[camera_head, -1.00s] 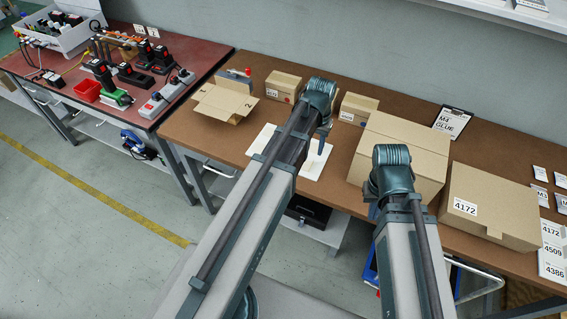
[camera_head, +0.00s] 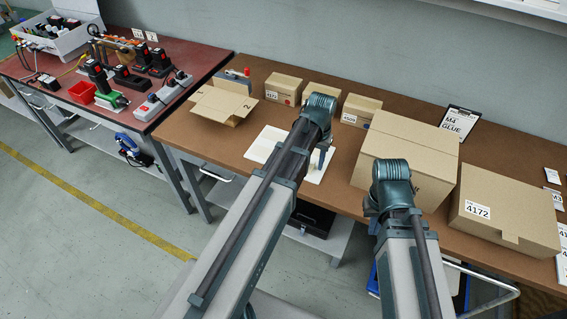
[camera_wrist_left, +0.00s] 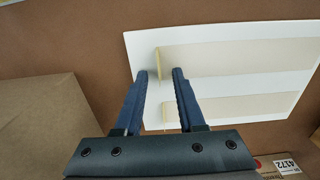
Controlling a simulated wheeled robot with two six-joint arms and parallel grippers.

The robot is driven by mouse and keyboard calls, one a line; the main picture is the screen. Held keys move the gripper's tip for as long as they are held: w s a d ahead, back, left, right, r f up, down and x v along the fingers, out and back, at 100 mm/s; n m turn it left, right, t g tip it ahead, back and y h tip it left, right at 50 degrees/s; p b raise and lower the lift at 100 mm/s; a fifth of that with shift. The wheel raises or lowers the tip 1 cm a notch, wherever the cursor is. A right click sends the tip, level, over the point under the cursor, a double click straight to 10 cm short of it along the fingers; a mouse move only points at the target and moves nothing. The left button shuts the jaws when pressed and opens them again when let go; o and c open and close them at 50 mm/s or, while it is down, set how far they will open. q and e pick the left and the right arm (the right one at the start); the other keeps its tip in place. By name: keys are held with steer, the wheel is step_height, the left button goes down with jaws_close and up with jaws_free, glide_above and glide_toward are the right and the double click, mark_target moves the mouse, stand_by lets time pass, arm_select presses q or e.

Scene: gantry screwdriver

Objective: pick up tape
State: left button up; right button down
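Two pale tan tape strips, an upper one (camera_wrist_left: 235,56) and a lower one (camera_wrist_left: 240,106), lie side by side on a white sheet (camera_wrist_left: 142,45) in the left wrist view. The left end of the upper strip stands up a little. The white sheet also shows on the brown table in the head view (camera_head: 264,144), partly hidden by my left arm. My left gripper (camera_wrist_left: 160,74) is open and empty, with its fingertips on either side of that raised end as seen from the wrist. I cannot tell the height left between them. My right gripper's fingers are hidden by its arm.
An open carton (camera_head: 222,103) and a red-topped tape dispenser (camera_head: 246,73) stand left of the sheet. A large box (camera_head: 405,150) and the box marked 4172 (camera_head: 505,212) stand to the right. A red-topped bench (camera_head: 115,110) with tools adjoins at left.

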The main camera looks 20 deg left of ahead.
arm_select(q)
jaws_close()
stand_by(0.3)
steer(key=shift+r, duration=0.1)
arm_select(e)
steer(key=shift+r, duration=0.15)
